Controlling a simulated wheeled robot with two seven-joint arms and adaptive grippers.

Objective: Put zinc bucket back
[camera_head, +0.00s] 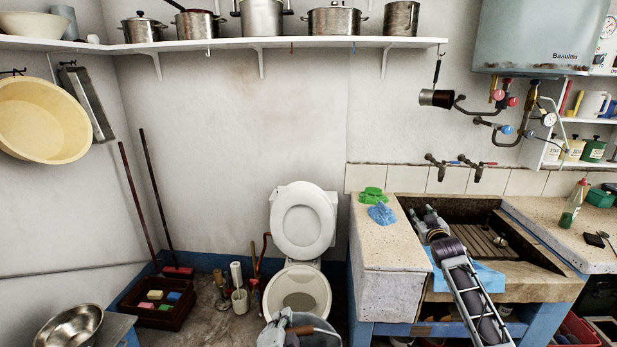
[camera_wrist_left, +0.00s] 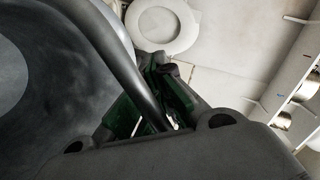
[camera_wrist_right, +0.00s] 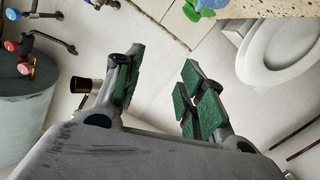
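The grey zinc bucket (camera_head: 322,338) is at the bottom middle of the head view, in front of the toilet, cut off by the frame edge. My left gripper (camera_head: 286,326) is at its left side. In the left wrist view the bucket (camera_wrist_left: 35,85) fills the left, and a dark curved handle runs between the green-padded fingers of the left gripper (camera_wrist_left: 150,105), which look shut on it. My right gripper (camera_head: 428,217) is over the stone trough (camera_head: 480,212). In the right wrist view the right gripper (camera_wrist_right: 160,75) is open and empty.
The toilet (camera_head: 302,225) stands behind the bucket. A crate with sponges (camera_head: 155,315) and two leaning sticks are at the left. A metal bowl (camera_head: 70,327) is at the bottom left. Green and blue cloths (camera_head: 381,213) lie on the stone ledge (camera_head: 395,258). A pot shelf (camera_head: 220,44) runs above.

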